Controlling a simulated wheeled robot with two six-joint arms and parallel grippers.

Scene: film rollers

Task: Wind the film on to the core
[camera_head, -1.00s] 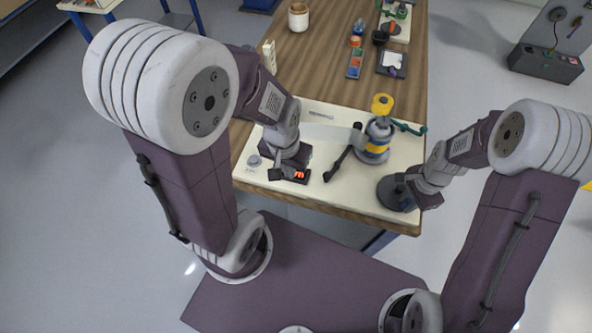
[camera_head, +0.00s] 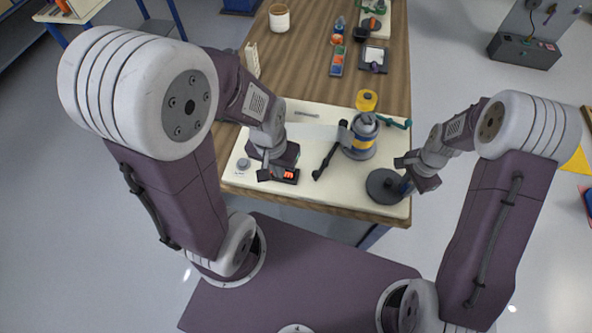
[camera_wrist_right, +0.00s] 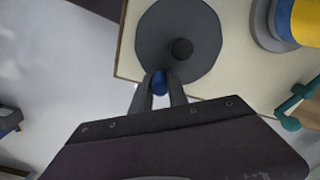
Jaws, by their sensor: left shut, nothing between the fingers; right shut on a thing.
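A dark round disc (camera_head: 383,188) with a black hub lies at the right front of the cream board. A blue knob stands near its rim; the right wrist view shows this knob (camera_wrist_right: 159,82) between my right fingers. My right gripper (camera_head: 404,184) is shut on the knob. A grey roller with yellow and blue bands (camera_head: 361,141) stands behind the disc, apparently the core. A pale strip, apparently the film (camera_head: 318,131), runs from it leftward behind my left arm. My left gripper (camera_head: 265,170) is shut and empty, low beside a small red-lit display (camera_head: 288,175).
A black lever (camera_head: 326,160) lies left of the roller. A yellow knob (camera_head: 367,100) and a green handle (camera_head: 397,122) stand behind it. A white dial (camera_head: 243,164) sits at the board's left. Coloured pots (camera_head: 337,60) and a jar (camera_head: 279,18) stand farther back on the table.

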